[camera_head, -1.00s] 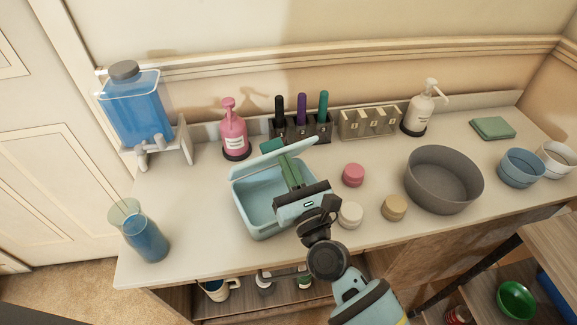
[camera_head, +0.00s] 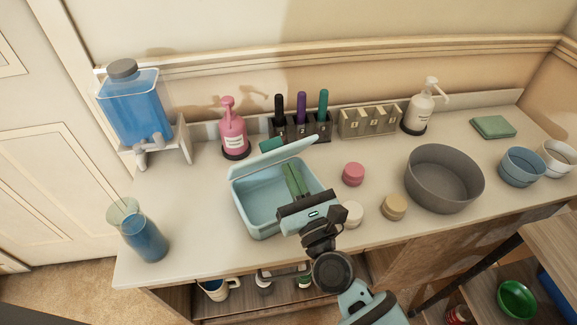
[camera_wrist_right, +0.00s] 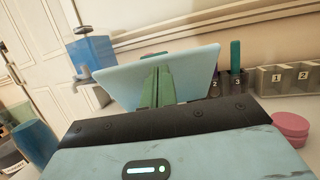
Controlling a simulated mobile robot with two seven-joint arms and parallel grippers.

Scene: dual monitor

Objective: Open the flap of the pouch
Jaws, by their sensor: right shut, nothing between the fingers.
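The pouch (camera_head: 257,207) is a light blue box-like case at the counter's front, left of centre. Its flap (camera_head: 262,158) is raised and tilted up along the back edge, so the inside shows. In the right wrist view the flap (camera_wrist_right: 113,83) stands upright in front of the fingers. My right gripper (camera_head: 290,166) reaches over the pouch from the front right. Its green fingers are together and empty, near the inner side of the flap; I cannot tell whether they touch it. The gripper body hides the pouch's front right corner. My left gripper is out of view.
A pink pump bottle (camera_head: 233,132) and a marker holder (camera_head: 300,127) stand behind the pouch. Small round jars (camera_head: 353,174) and a grey bowl (camera_head: 444,180) are to the right. A blue-filled vase (camera_head: 145,237) is on the left, with clear counter between.

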